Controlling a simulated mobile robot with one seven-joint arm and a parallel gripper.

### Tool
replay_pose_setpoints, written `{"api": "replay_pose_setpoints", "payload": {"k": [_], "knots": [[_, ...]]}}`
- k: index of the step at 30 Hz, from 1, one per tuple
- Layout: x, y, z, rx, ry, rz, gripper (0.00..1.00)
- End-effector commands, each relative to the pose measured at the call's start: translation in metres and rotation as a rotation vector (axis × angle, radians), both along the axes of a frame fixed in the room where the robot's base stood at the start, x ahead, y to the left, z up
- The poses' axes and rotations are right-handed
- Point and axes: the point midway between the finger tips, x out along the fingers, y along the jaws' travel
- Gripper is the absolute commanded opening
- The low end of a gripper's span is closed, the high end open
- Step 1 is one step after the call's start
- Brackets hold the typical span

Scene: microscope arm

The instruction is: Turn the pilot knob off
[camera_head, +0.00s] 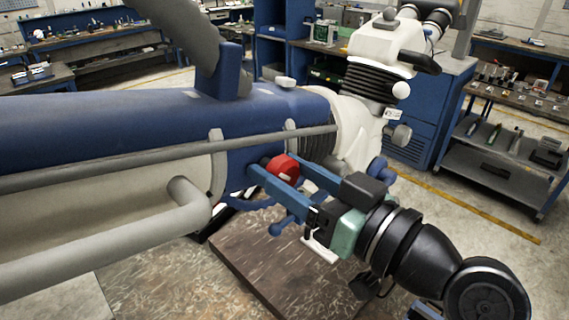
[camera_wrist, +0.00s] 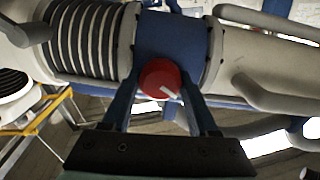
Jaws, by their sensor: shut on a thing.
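The pilot knob (camera_head: 283,168) is a red round dial on the blue section of the microscope arm (camera_head: 150,115). In the wrist view the knob (camera_wrist: 160,79) faces me, with a white pointer mark slanting toward its lower right. My gripper (camera_head: 285,172) reaches it from the lower right in the head view. Its two blue fingers stand on either side of the knob, also in the wrist view (camera_wrist: 160,88). The gripper is shut on the knob. The fingertips partly hide the knob's sides.
Grey pipes (camera_head: 185,150) run along the microscope arm left of the knob. A small blue lever (camera_head: 283,223) hangs below my fingers. A white microscope head (camera_head: 380,55) stands behind at the upper right. A brown plate (camera_head: 290,275) lies on the floor below.

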Motion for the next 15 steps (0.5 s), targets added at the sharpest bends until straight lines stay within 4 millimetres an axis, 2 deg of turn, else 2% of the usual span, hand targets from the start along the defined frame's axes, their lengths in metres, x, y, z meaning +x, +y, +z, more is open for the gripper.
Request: {"api": "replay_pose_setpoints", "payload": {"k": [15], "knots": [[0.0013,-0.0012,0.0017,0.335,0.337,-0.001,0.04]]}}
